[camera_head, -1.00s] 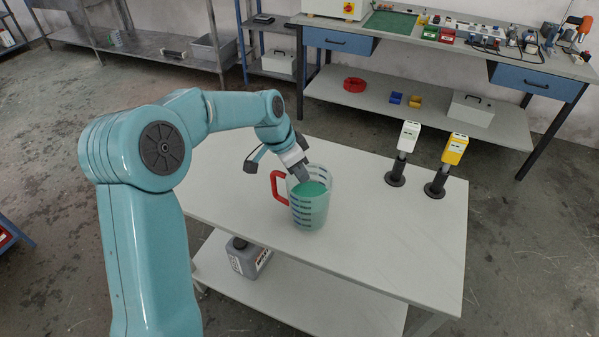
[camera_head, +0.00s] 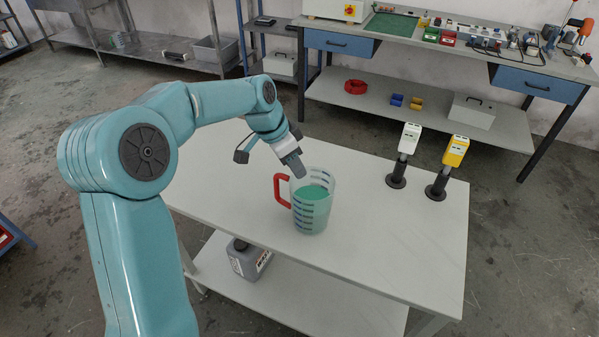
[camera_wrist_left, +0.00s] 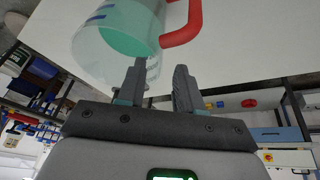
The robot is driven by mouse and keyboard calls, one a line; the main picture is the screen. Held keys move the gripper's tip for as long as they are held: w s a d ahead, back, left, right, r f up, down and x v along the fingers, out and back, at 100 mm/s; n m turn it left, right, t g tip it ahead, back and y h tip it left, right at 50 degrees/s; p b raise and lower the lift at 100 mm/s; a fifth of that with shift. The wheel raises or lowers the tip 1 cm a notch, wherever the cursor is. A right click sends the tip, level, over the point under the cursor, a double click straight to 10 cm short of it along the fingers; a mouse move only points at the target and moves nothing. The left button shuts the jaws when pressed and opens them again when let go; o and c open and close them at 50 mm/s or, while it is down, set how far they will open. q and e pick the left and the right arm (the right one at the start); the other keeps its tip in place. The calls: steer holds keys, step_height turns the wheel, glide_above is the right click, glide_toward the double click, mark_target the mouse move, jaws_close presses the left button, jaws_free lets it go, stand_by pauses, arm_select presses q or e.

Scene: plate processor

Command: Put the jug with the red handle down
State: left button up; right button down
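The clear jug (camera_head: 322,212) with the red handle (camera_head: 281,190) and green liquid stands upright on the white table, its handle towards the left. My left gripper (camera_head: 298,171) is just above and behind the jug's rim on the handle side, pointing down towards it. In the left wrist view, the two fingers (camera_wrist_left: 160,82) are spread with nothing between them. The jug (camera_wrist_left: 90,45) and its handle (camera_wrist_left: 187,25) lie beyond the fingertips there. The handle looks free of the fingers. My right gripper is not in view.
The white table (camera_head: 390,245) has free room around the jug. A white-headed device (camera_head: 409,139) and a yellow-headed one (camera_head: 456,151) stand at its right back. A grey canister (camera_head: 247,260) is on the lower shelf. A workbench (camera_head: 440,50) stands behind.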

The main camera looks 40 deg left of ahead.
arm_select(q)
steer(key=v, duration=0.7)
steer(key=shift+r, duration=0.25)
steer(key=shift+s+a, duration=0.1)
steer(key=shift+s, duration=0.05)
